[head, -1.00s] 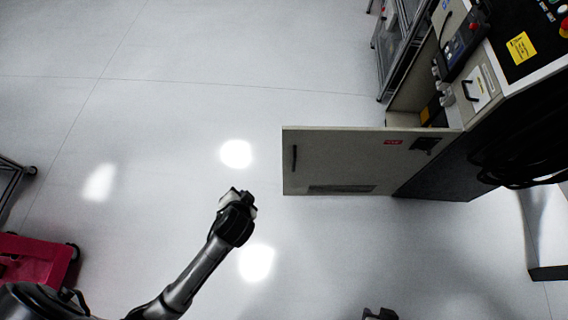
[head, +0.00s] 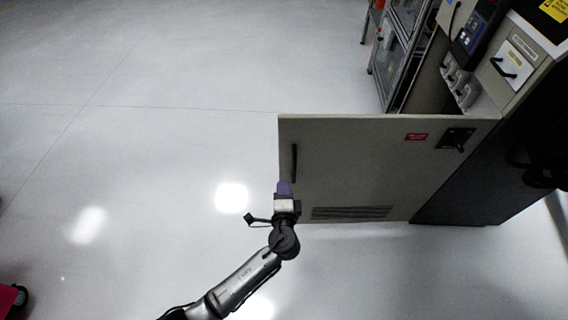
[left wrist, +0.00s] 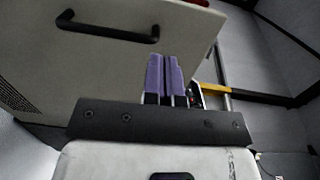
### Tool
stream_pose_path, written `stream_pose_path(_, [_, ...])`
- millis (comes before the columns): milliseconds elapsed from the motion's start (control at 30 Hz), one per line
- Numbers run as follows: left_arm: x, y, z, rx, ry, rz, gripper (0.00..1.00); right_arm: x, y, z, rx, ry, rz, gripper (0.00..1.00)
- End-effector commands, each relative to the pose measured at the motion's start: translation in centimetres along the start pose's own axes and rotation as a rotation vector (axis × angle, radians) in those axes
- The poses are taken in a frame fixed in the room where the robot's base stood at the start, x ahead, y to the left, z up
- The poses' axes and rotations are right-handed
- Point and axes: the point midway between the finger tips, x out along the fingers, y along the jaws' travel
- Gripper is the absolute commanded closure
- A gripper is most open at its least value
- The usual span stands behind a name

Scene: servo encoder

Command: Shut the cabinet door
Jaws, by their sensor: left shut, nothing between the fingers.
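The cabinet door (head: 365,165) stands wide open, sticking out to the left from the cabinet (head: 480,180). It has a black bar handle (head: 294,163) near its free left edge, a vent at the bottom and a dark latch on the right. My left gripper (head: 284,188) is shut and empty, its purple fingers just below the handle near the door's free edge. In the left wrist view the closed fingers (left wrist: 165,75) lie in front of the door panel (left wrist: 110,60), beside the handle (left wrist: 108,27). I cannot tell whether they touch the door. My right gripper is not in view.
A metal-framed rack (head: 395,55) stands behind the door at the top right. The floor (head: 150,150) left of the door is clear. A red object (head: 10,300) shows at the lower left corner.

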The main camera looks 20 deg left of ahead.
Motion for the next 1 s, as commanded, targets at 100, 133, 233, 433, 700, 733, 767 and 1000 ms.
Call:
stream_pose_path(100, [0.5,0.6,-0.4,0.019,0.009,-0.018,1.0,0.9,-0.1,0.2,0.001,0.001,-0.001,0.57])
stream_pose_path(133, [0.7,0.6,-0.5,0.022,0.01,-0.02,1.0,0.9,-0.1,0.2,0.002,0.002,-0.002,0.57])
stream_pose_path(233, [1.8,0.5,-0.6,0.026,0.012,-0.025,1.0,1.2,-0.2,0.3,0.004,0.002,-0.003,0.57])
stream_pose_path(433, [5.3,0.5,-0.6,0.026,0.011,-0.025,1.0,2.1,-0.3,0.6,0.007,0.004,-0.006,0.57])
stream_pose_path(700, [10.2,0.4,-0.6,0.025,0.01,-0.024,1.0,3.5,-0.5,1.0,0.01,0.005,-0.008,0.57])
stream_pose_path(733, [10.6,0.4,-0.6,0.024,0.01,-0.024,1.0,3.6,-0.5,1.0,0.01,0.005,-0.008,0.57])
stream_pose_path(767, [11.1,0.4,-0.6,0.024,0.011,-0.023,1.0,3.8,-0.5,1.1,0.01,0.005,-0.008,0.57])
stream_pose_path(1000, [13.5,0.3,-0.6,0.024,0.011,-0.023,1.0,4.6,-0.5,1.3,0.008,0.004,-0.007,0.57])
